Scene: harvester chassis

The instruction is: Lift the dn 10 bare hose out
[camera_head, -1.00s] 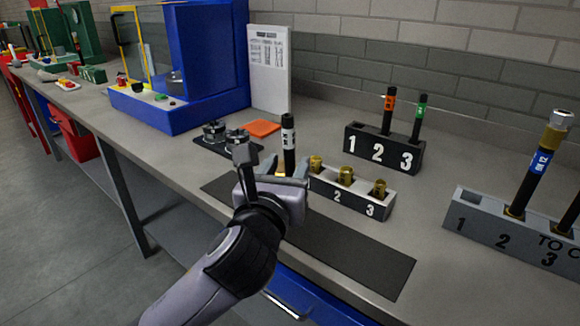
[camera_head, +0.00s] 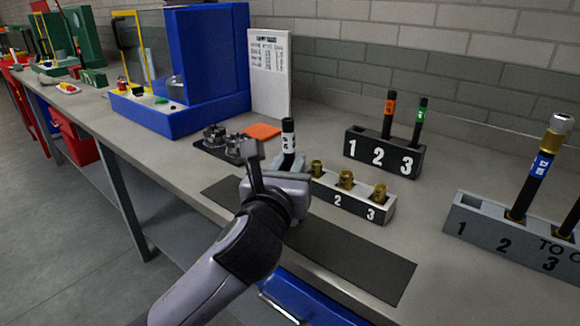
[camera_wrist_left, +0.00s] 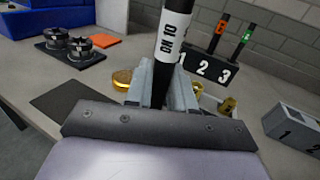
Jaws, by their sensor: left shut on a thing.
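The DN 10 hose (camera_head: 288,138) is a short black hose with a white label. It stands roughly upright at the left end of the low numbered fitting block. My left gripper (camera_head: 292,165) is shut on it below the label. In the left wrist view the hose (camera_wrist_left: 170,45) rises between the two fingers of my left gripper (camera_wrist_left: 163,85), with "DN 10" readable on its label. The hose's lower end is hidden behind the gripper, so I cannot tell whether it is clear of what is below. My right gripper is not in view.
The low block (camera_head: 352,205) holds brass fittings (camera_head: 346,179) close right of the gripper. A black rack (camera_head: 362,155) with orange- and green-marked hoses stands behind. A grey rack (camera_head: 470,222) stands at right. A dark mat (camera_head: 350,257) lies bare in front.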

